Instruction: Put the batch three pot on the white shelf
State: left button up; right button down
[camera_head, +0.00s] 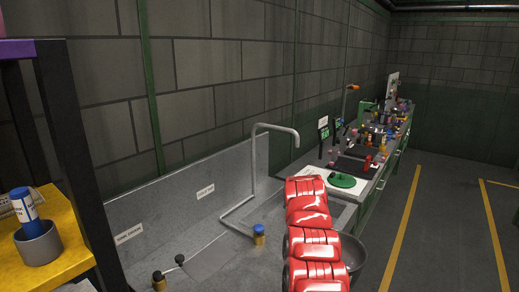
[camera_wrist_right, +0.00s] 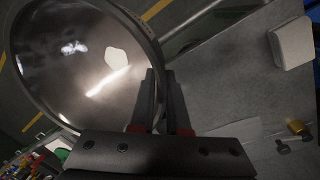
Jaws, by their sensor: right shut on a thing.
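A round, shiny metal pot (camera_wrist_right: 85,65) fills the left of the right wrist view, its open mouth facing the camera. My right gripper (camera_wrist_right: 166,80) is shut on the pot's rim side. In the head view, part of a grey pot (camera_head: 355,252) shows beside my red arm, above the floor next to the counter. The arm hides the gripper and the rest of the pot there. I cannot read a batch label on it. My left gripper is not in view. I cannot make out a white shelf for certain.
A grey sink counter with a bent metal faucet (camera_head: 275,128) lies left of my arm. A yellow shelf (camera_head: 65,262) at left holds a grey cup (camera_head: 38,244). A cluttered bench extends behind. Floor at right is clear.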

jog(key=shift+s+d+r+m, duration=0.1)
jog(key=shift+s+d+m, duration=0.3)
jog(key=shift+d+m, duration=0.15)
jog(key=shift+s+d+r+m, duration=0.1)
jog(key=shift+s+d+m, duration=0.35)
jog(key=shift+d, duration=0.15)
jog(key=shift+s+d+r+m, duration=0.1)
jog(key=shift+s+d+m, duration=0.05)
jog(key=shift+d+m, duration=0.15)
